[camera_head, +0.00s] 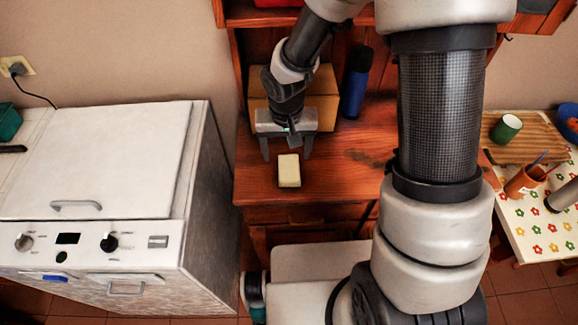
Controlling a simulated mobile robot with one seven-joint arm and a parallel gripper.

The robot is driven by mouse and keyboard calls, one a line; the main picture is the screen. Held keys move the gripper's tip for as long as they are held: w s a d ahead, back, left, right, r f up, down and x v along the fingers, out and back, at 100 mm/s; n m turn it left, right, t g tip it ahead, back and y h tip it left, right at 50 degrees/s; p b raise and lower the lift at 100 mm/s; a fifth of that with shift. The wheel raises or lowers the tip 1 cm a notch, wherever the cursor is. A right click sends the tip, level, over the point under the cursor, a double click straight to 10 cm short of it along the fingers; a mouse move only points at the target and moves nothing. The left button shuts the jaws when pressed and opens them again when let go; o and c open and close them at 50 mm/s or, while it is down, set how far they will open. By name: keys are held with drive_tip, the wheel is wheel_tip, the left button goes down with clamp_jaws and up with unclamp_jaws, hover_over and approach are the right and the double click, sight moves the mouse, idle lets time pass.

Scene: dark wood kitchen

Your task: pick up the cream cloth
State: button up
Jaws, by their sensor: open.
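A small cream block-like item, which looks like the folded cream cloth (289,171), lies on the red-brown wooden cabinet top near its front edge. My gripper (286,152) is just behind and above it, pointing down. Its two fingers are spread apart, one to the left and one to the right, with nothing seen between them. I cannot tell the exact height of the fingertips above the wood.
Behind my gripper stands a cardboard-coloured box (322,104), with a dark blue bottle (356,82) to its right. A white appliance (110,165) is on the left. A flowered table (535,225) on the right holds a green cup (505,129) and an orange holder (522,184). The wood right of the cloth is clear.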

sight(289, 168)
drive_tip(key=f, duration=0.3)
drive_tip(key=shift+w+f, duration=0.25)
drive_tip(key=shift+f, duration=0.1)
drive_tip(key=shift+w+d+f, duration=0.1)
drive_tip(key=shift+w+f, duration=0.05)
drive_tip(key=shift+f, duration=0.75)
drive_tip(key=shift+w+d+f, duration=0.15)
drive_tip(key=shift+f, duration=0.7)
drive_tip(key=shift+w+d+f, duration=0.1)
drive_tip(key=shift+w+f, duration=0.05)
drive_tip(key=shift+f, duration=0.75)
drive_tip(key=c, duration=1.1)
